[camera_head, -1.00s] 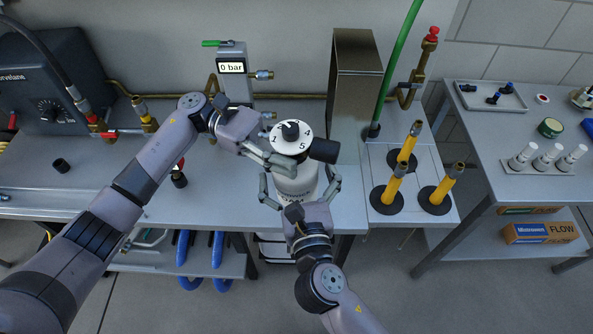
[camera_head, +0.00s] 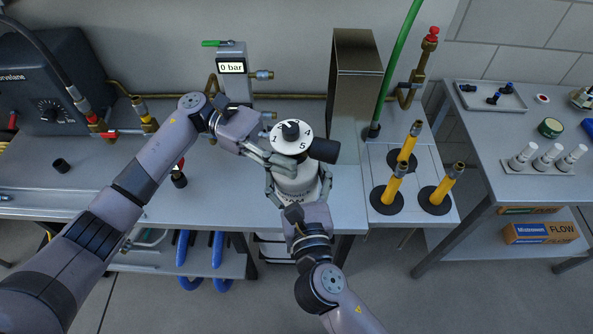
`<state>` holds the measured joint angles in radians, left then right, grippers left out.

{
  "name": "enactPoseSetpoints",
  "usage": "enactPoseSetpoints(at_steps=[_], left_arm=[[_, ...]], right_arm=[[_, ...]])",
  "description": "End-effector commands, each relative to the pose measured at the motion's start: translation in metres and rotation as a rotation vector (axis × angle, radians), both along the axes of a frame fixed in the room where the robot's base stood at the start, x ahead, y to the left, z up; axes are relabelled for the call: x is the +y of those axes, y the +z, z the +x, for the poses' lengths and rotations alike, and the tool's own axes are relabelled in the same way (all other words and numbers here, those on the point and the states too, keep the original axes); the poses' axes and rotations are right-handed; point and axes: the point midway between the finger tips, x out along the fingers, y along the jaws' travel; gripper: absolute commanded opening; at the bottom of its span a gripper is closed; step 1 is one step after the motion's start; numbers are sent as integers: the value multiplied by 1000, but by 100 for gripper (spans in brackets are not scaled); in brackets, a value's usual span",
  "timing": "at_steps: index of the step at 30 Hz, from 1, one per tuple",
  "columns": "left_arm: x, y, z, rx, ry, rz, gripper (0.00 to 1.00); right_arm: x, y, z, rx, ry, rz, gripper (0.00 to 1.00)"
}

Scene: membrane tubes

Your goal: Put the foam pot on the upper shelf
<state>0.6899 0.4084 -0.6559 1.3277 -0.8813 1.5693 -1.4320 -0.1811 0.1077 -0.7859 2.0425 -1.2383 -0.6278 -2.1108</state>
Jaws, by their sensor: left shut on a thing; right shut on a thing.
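A white cylindrical pot (camera_head: 296,187) stands upright near the front edge of the bench; it seems to be the foam pot, though its label is mostly covered. On top it has a white numbered dial (camera_head: 292,135) with a black knob, and a black cylinder (camera_head: 324,151) sticks out to the right. My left gripper (camera_head: 283,165) is shut on the pot just below the dial, from the left. My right gripper (camera_head: 298,194) is shut on the pot's lower body from the front, hiding part of it. I cannot make out an upper shelf.
Behind the pot stand a gauge reading 0 bar (camera_head: 232,68) and a tall metal box (camera_head: 356,80). Several yellow posts (camera_head: 397,185) are to the right. Blue tubes (camera_head: 217,250) lie on a low shelf below.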

Motion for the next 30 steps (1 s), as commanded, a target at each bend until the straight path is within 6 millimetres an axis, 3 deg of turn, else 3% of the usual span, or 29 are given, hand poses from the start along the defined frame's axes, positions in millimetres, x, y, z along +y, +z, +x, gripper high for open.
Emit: enactPoseSetpoints(at_steps=[9, 10, 12, 20, 30], left_arm=[[1, 2, -1, 0, -4, -4, 0], [1, 3, -1, 0, -4, -4, 47], [1, 2, -1, 0, -4, -4, 52], [1, 1, 0, 0, -2, -1, 68], [2, 0, 1, 1, -1, 0, 68]], right_arm=[[-3, 0, 2, 0, -9, -2, 13], [-3, 4, 2, -7, -9, 0, 13], [-3, 4, 2, -7, -9, 0, 13], [-2, 3, 1, -6, -5, 1, 13], [-1, 3, 1, -7, -2, 1, 13]])
